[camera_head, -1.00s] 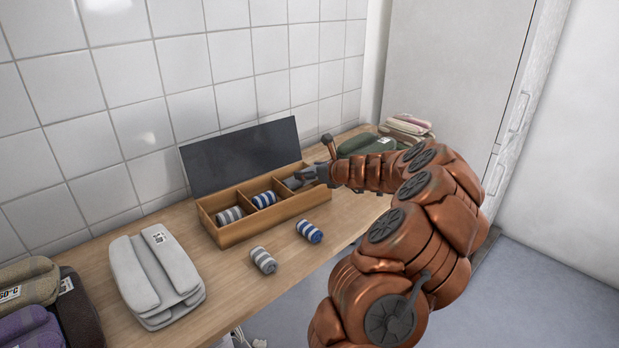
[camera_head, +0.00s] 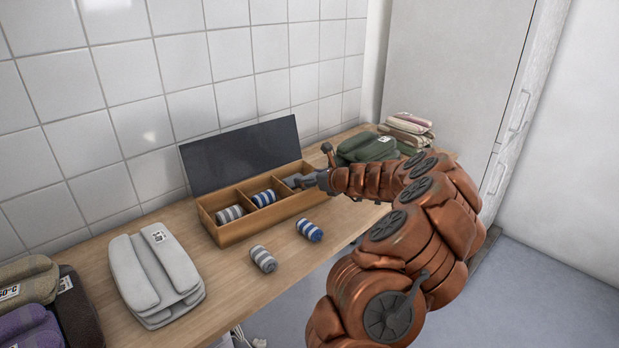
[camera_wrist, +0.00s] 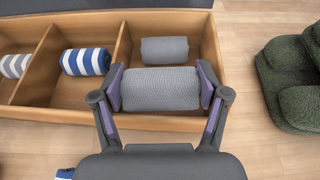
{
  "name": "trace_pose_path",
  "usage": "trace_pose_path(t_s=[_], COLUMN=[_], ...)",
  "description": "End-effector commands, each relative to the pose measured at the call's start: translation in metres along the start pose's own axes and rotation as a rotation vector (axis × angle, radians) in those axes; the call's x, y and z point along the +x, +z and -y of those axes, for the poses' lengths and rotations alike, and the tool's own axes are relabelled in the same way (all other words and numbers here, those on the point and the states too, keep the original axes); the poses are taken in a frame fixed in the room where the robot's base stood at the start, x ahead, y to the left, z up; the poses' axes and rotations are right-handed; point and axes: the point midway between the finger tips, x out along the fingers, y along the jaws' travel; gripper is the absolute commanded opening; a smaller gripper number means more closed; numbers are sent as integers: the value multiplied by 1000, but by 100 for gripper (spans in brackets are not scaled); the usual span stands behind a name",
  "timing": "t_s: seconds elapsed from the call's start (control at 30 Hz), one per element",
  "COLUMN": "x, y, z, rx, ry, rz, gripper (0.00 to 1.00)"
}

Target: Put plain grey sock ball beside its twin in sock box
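The wooden sock box (camera_head: 262,228) stands on the counter with its dark lid open; it also shows in the wrist view (camera_wrist: 160,122). Its right compartment holds a plain grey sock ball (camera_wrist: 165,50) near the back wall. My gripper (camera_wrist: 160,88) is shut on a second plain grey sock ball (camera_wrist: 160,90), with a finger at each end. In the head view my gripper (camera_head: 303,181) is at the right compartment. The held ball is in front of its twin, in or just above the compartment; whether it touches the floor is hidden.
A grey-striped ball (camera_head: 230,214) and a blue-striped ball (camera_head: 264,198) lie in the other compartments. Two more striped balls (camera_head: 263,259) (camera_head: 309,230) lie in front of the box. Green folded cloth (camera_head: 368,148) is close on the right, grey cloth (camera_head: 155,275) on the left.

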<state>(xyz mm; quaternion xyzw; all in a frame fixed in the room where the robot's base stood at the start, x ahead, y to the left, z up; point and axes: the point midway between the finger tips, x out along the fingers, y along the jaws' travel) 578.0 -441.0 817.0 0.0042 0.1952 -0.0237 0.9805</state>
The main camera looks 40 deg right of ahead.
Motion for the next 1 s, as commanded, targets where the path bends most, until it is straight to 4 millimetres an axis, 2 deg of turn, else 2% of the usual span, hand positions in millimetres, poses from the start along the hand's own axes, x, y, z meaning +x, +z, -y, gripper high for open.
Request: trace_pose_path(t_s=[0.03,0.23,0.57,0.77,1.0], x=[0,0,0,-5,-41], y=[0,0,1,12,13], z=[0,0,0,1,2], rx=[0,0,0,-2,0], ry=[0,0,0,-1,-4], rz=[0,0,0,0,2], gripper=[78,99,99,99,99])
